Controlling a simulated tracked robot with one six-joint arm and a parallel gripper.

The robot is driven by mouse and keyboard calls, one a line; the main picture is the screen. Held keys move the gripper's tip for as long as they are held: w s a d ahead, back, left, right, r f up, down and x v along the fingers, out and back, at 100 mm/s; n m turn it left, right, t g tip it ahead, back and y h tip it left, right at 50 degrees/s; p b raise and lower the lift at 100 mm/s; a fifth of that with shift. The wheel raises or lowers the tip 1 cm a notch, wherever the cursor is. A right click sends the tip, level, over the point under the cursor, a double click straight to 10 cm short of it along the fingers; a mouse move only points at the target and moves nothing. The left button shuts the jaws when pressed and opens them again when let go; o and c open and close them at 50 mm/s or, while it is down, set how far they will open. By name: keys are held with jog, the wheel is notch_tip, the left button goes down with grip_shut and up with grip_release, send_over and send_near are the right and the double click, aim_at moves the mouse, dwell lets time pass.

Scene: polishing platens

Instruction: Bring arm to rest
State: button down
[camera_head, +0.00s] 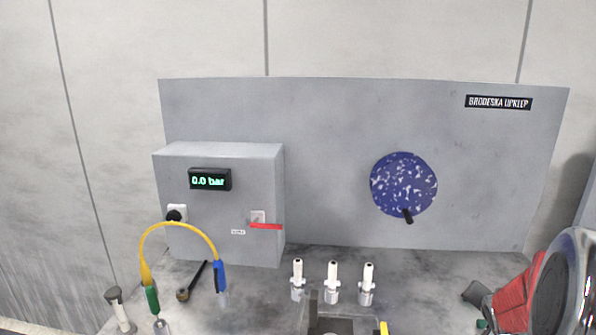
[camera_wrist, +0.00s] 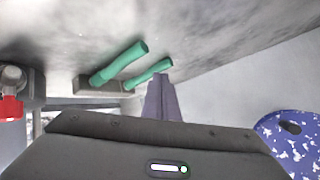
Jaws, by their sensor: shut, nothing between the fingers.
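My gripper (camera_wrist: 161,80) shows in the wrist view as a narrow, tapering grey-purple pair of fingers beyond its dark housing. The fingers are together with nothing seen between them. Their tips appear near two green rods on a grey block, but I cannot tell the gap. In the head view a red and dark rounded part, probably my arm, fills the lower right corner; the fingertips are not clear there.
A grey panel carries a speckled blue disc (camera_head: 403,184) and a box (camera_head: 220,205) reading 0.0 bar with a red lever (camera_head: 266,226). A yellow hose (camera_head: 180,226), a black wrench (camera_head: 191,282) and three white-topped fittings (camera_head: 332,280) stand or lie on the bench. Green rods (camera_wrist: 120,63) show in the wrist view.

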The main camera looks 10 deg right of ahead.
jog(key=s+a+r+n+g+y, duration=0.1)
jog(key=s+a+r+n+y, duration=0.1)
jog(key=s+a, duration=0.5)
jog(key=s+a+r+n+g+y, duration=0.1)
jog(key=s+a+r+n, duration=0.4)
jog(key=a, duration=1.4)
jog(key=s+a+r+n+y, duration=0.2)
jog(key=s+a+r+n, duration=0.2)
jog(key=s+a, duration=0.4)
jog(key=a+n, duration=0.1)
jog(key=a, duration=0.4)
jog(key=shift+s+a+g+y, duration=0.25)
jog(key=shift+s+g+y, duration=0.15)
